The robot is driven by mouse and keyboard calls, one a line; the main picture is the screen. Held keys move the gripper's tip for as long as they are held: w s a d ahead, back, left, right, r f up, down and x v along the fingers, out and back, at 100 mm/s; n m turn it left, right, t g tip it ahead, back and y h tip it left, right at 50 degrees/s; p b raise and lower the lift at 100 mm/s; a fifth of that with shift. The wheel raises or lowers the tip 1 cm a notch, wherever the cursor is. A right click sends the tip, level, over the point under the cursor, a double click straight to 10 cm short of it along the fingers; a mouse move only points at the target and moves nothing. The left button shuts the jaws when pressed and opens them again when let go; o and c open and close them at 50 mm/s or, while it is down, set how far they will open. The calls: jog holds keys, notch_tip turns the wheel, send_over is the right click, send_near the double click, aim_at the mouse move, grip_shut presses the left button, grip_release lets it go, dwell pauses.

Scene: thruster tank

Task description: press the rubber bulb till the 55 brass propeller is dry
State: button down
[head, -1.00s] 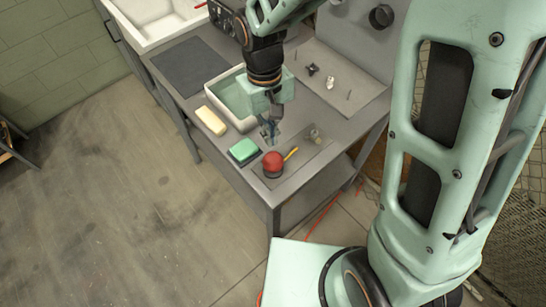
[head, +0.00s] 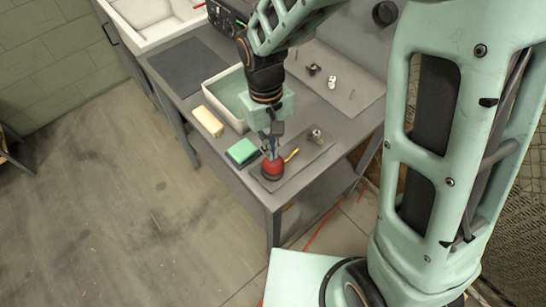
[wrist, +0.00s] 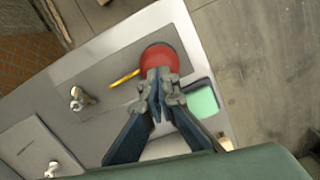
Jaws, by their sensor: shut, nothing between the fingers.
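The red rubber bulb (head: 273,170) sits on a dark base on a grey mat near the table's front corner, with a yellow nozzle (head: 292,154) beside it. In the wrist view the bulb (wrist: 160,56) is just beyond my fingertips. My gripper (head: 271,154) is shut and empty, pointing down at the top of the bulb; I cannot tell whether it touches.
A green sponge (head: 242,152) on a dark tray and a cream block (head: 208,121) lie left of the bulb. A white water tub (head: 217,92) stands behind. A grey panel (head: 350,97) at the back holds a dark propeller (head: 314,69), a pale one (head: 332,82) and pegs.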

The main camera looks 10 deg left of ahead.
jog(key=shift+f, duration=0.2)
jog(key=shift+w+a+r+p, duration=0.2)
jog(key=shift+w+a+p, duration=0.1)
jog(key=shift+w+a, duration=0.3)
jog(key=shift+w+a+r+p, duration=0.2)
jog(key=shift+w+a+p, duration=0.15)
jog(key=shift+w, duration=0.3)
jog(key=shift+r, duration=0.1)
notch_tip(320, 180, up, 12)
jog(key=shift+w+a, duration=0.35)
jog(key=shift+w, duration=0.05)
